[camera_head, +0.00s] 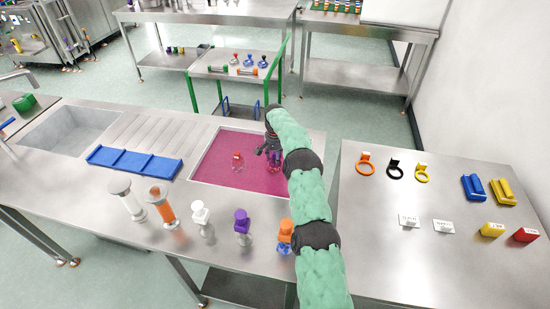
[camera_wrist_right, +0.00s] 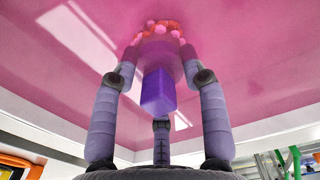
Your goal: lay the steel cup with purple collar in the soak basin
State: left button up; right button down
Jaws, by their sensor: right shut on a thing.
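My right gripper (camera_head: 270,148) reaches over the pink soak basin (camera_head: 210,172). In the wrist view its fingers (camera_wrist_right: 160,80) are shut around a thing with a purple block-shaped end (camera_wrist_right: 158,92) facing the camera. Orange-red knobs show at its far end, against the pink basin. I cannot tell whether it touches the basin floor or whether its body is steel. A small red-and-clear piece (camera_head: 237,160) stands in the basin left of the gripper. A purple-topped piece (camera_head: 242,222) stands on the counter in front of the basin. My left gripper is not in view.
Several other pieces line the counter front, including a white one (camera_head: 200,215) and an orange-and-blue one (camera_head: 285,235). A blue tray (camera_head: 133,163) lies left of the basin. The right table (camera_head: 430,270) holds rings, labels and coloured blocks. A green-framed cart (camera_head: 235,85) stands behind.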

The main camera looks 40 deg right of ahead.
jog(key=shift+f, duration=0.25)
jog(key=c, duration=0.6)
grip_release()
notch_tip(320, 180, up, 12)
